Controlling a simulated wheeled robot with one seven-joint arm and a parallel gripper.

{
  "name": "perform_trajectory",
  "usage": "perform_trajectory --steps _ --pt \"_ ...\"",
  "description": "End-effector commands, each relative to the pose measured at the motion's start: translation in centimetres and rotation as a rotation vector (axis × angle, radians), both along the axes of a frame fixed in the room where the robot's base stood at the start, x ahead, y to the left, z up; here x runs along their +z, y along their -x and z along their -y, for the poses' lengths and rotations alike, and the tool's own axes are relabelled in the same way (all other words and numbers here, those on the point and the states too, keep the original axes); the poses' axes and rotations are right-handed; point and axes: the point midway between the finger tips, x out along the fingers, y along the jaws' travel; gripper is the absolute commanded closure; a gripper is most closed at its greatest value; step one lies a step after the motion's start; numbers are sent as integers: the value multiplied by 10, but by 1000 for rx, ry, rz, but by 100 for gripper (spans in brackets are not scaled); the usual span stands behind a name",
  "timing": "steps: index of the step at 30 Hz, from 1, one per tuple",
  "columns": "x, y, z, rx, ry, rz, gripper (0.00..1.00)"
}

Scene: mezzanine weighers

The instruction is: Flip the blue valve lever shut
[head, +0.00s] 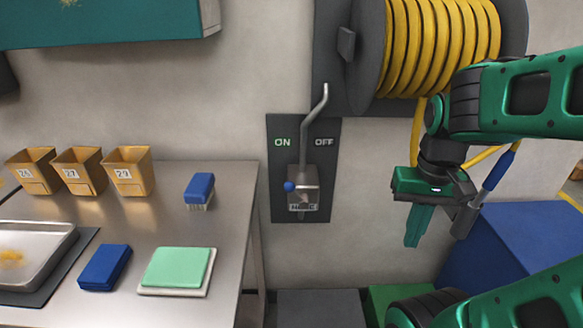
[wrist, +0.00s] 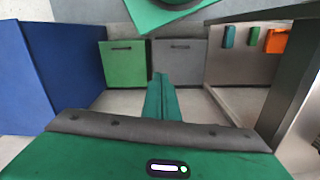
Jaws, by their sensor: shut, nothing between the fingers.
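A grey metal valve body (head: 304,192) is mounted on a dark wall panel (head: 279,160) marked ON at the left and OFF at the right. The blue tip of the lever (head: 289,186) shows at the valve's left side, below ON. A bent grey pipe (head: 309,130) rises from the valve. My gripper (head: 413,242) is right of the panel, apart from the valve, with its green fingers pointing down. The fingers are shut and empty; they also show in the wrist view (wrist: 162,98), where the valve is not seen.
A yellow hose reel (head: 440,45) hangs at upper right. A blue-handled grey piece (head: 498,170) is close beside my gripper. A large blue box (head: 525,235) stands at right. Left, a steel bench (head: 230,225) holds bins, a tray and brushes. Low green (wrist: 123,65) and grey boxes (wrist: 179,62) line the wall.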

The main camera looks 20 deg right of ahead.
Motion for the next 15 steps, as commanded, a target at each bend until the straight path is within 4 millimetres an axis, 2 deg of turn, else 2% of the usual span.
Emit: perform_trajectory --steps 12,14,15 --pt "0 0 0 2 0 1 100" --pt "5 7 -1 16 5 20 100" --pt "6 2 -3 35 13 32 100"
